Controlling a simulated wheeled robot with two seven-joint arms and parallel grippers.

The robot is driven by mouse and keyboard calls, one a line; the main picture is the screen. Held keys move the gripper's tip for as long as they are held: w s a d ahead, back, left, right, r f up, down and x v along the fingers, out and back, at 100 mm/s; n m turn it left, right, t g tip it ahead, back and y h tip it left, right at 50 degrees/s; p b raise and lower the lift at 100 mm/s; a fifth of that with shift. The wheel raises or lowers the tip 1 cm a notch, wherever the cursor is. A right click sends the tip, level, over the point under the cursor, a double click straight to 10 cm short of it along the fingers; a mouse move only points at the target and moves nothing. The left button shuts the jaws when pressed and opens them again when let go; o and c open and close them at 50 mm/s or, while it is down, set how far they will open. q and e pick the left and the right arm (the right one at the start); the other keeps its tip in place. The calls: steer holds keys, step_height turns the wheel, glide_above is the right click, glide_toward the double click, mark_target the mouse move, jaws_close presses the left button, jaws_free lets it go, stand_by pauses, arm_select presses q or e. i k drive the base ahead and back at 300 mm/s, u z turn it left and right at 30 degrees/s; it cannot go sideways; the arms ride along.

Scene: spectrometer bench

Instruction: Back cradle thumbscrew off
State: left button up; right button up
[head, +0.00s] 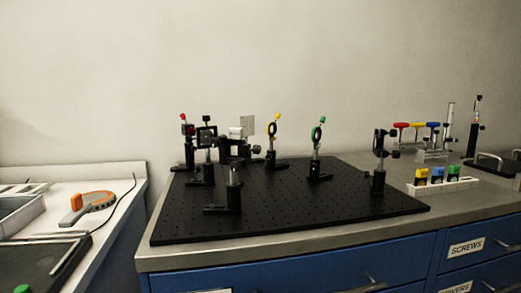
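A black optical breadboard (285,205) lies on the bench and carries several post-mounted parts. At its back left stands a dark mount holding a white cylinder (236,132), with a pale plate (248,125) behind it. A black knob (256,149) sticks out at the mount's right side; I cannot tell whether it is the back cradle thumbscrew. Parts with a red knob (183,116) and a black knob (206,118) stand just left of it. A short empty-looking post (234,190) stands in front. Neither of my grippers is in view.
Yellow (272,128) and green (318,132) ringed mounts and a black mount (379,155) stand further right. Coloured-handle drivers (418,125) and a white rack (442,186) are at right. An orange-grey tool (88,207) lies on the left counter. The breadboard's front is mostly clear.

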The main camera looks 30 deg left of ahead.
mark_target(256, 149)
steer(key=u, duration=1.35)
